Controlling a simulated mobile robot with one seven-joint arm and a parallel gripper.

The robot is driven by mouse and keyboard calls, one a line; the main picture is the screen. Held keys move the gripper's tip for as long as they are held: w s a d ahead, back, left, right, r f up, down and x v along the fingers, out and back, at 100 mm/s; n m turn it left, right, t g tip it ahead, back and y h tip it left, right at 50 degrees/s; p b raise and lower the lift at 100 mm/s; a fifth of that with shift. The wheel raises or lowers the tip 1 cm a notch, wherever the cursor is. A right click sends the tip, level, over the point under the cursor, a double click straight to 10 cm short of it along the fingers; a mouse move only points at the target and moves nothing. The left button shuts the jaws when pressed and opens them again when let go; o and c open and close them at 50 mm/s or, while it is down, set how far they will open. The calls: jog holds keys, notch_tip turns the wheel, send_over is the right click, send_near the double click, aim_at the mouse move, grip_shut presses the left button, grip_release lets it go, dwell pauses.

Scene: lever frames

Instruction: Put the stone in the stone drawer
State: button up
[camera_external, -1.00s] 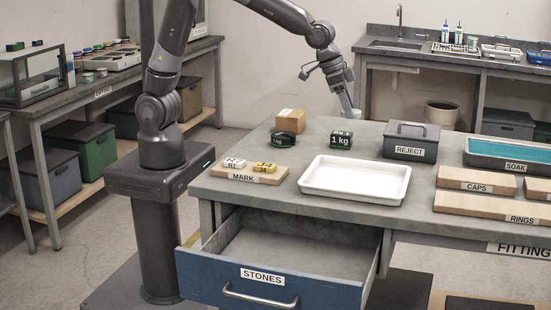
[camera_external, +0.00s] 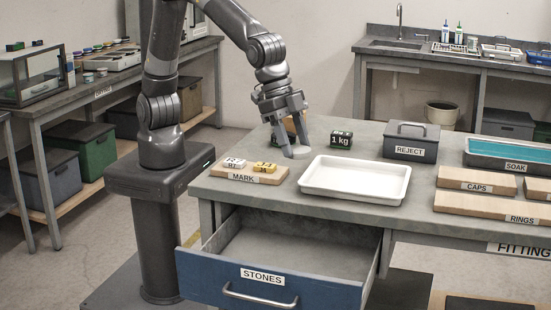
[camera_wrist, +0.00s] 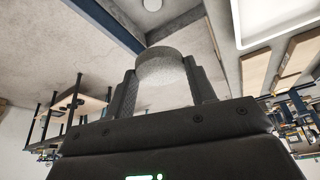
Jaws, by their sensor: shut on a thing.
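The stone (camera_external: 302,152) is a pale grey round disc. My gripper (camera_external: 295,151) is shut on it and holds it over the table between the MARK block and the white tray. The wrist view shows the stone (camera_wrist: 163,70) between my two fingers. The STONES drawer (camera_external: 262,277) has a blue front and a metal handle, and hangs open below the front left of the table. Its visible inside is bare grey. I cannot tell whether the stone touches the table.
The white tray (camera_external: 305,188) lies right of my gripper. The MARK block (camera_external: 232,177) with white and yellow pieces is to the left. A 1 kg weight (camera_external: 341,139) and the REJECT box (camera_external: 411,143) stand behind. CAPS and RINGS blocks and the SOAK tray are farther right.

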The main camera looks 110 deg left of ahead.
jog(key=s+d+m, duration=0.1)
jog(key=s+d, duration=0.1)
jog(key=d, duration=0.3)
jog(key=f, duration=3.3)
jog(key=shift+a, duration=0.4)
jog(key=shift+f, duration=0.2)
jog(key=o, duration=1)
jog(key=shift+s, duration=0.1)
